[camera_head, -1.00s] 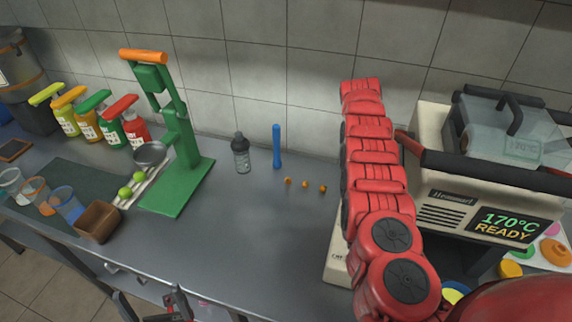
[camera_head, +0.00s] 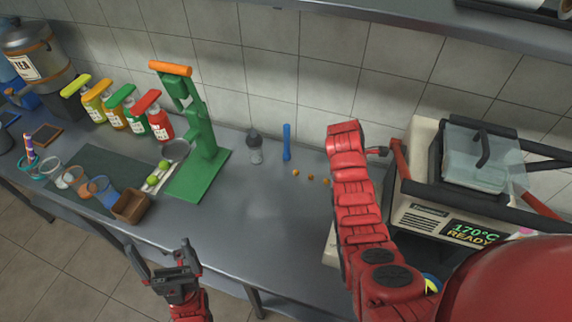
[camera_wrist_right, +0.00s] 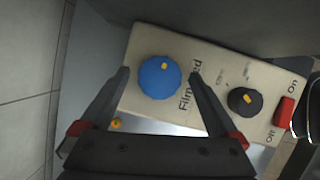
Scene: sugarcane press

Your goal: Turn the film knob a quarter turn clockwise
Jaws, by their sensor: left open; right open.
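The film knob (camera_wrist_right: 158,80) is a round blue knob with a yellow mark near its top edge in the right wrist view. It sits on a cream panel (camera_wrist_right: 211,60) beside partly hidden "Film" lettering. My right gripper (camera_wrist_right: 159,73) is open, with one dark finger on each side of the blue knob; I cannot tell whether they touch it. In the head view my red right arm reaches toward the cream sealing machine (camera_head: 418,218), and the knob does not show. My left gripper (camera_head: 163,256) is open and empty in front of the counter's front edge.
The panel also carries a black knob (camera_wrist_right: 245,101) and a red switch (camera_wrist_right: 285,111). A green press (camera_head: 200,165), a shaker bottle (camera_head: 255,150) and a blue stick (camera_head: 287,142) stand on the counter. The counter's middle is clear (camera_head: 240,210).

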